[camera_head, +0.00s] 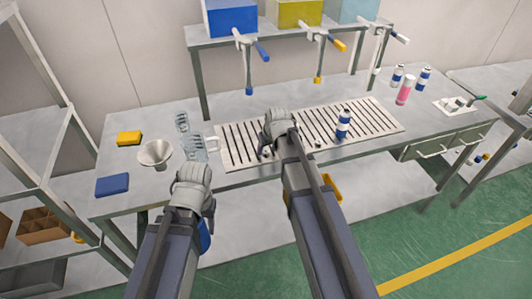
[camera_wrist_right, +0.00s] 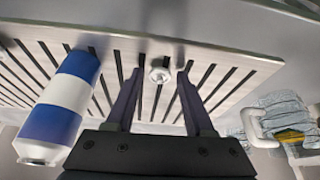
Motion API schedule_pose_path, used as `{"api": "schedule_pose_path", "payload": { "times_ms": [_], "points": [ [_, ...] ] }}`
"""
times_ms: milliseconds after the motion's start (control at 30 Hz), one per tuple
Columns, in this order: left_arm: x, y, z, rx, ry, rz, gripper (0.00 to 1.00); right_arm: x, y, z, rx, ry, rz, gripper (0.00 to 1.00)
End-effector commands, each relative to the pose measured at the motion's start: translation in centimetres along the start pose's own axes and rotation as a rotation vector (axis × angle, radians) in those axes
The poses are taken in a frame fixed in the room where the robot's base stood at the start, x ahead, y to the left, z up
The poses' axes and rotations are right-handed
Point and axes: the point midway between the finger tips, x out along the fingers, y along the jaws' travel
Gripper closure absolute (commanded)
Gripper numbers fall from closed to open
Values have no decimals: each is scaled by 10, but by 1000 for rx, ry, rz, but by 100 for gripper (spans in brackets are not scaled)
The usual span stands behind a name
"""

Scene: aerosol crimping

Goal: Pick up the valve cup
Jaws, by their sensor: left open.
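The valve cup (camera_wrist_right: 159,74) is a small round metal piece on the slatted rack, seen in the right wrist view. My right gripper (camera_wrist_right: 159,68) is open, with its two fingers on either side of the cup in that view. I cannot tell how much height separates the fingertips from it. In the head view my right gripper (camera_head: 277,122) is over the left half of the rack. My left gripper (camera_head: 193,172) is open and empty near the bench's front edge, left of the rack.
A blue-and-white can (camera_head: 343,124) stands on the slatted rack (camera_head: 385,117), right of my right gripper. Several cans, including a pink one (camera_head: 404,91), stand back right.

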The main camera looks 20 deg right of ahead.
Motion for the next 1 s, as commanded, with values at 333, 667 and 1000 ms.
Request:
{"api": "schedule_pose_path", "payload": {
  "times_ms": [333, 667, 1000],
  "points": [
    [0, 0, 0, 0, 0, 0, 50, 0, 0, 0, 0, 0, 0, 87],
    [0, 0, 0, 0, 0, 0, 50, 0, 0, 0, 0, 0, 0, 100],
    [-7, -1, 0, 0, 0, 0, 50, -6, 0, -3, 0, 0, 0, 100]
  ]
}}
